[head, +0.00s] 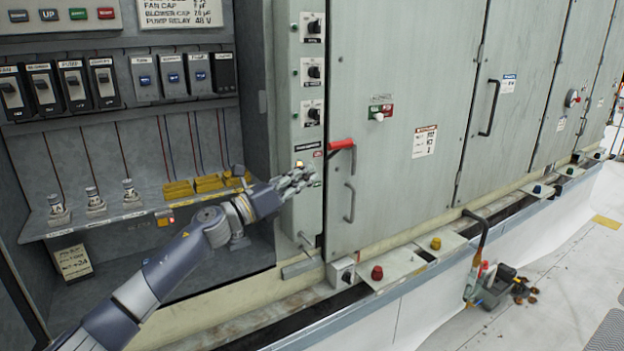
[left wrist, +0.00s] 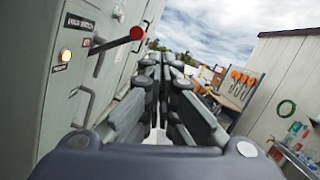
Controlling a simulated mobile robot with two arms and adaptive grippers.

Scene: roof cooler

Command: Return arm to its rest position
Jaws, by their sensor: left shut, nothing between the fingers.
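My left gripper (head: 300,178) reaches in from the left in the head view and stands in front of the narrow switch panel of the grey cabinet. Its fingers are shut and empty. In the left wrist view the closed fingers (left wrist: 165,98) point away along the cabinet front. A red-handled lever (head: 342,145) is just right of the fingertips in the head view, apart from them; it also shows in the left wrist view (left wrist: 136,34). An amber lamp (left wrist: 66,55) is lit on the panel. My right gripper is not in view.
An open cabinet bay with breakers (head: 75,85) and yellow blocks (head: 208,183) is at left. A door handle (head: 349,203) sticks out below the lever. A ledge with coloured knobs (head: 377,272) runs along the base. A workbench (left wrist: 240,90) stands farther off.

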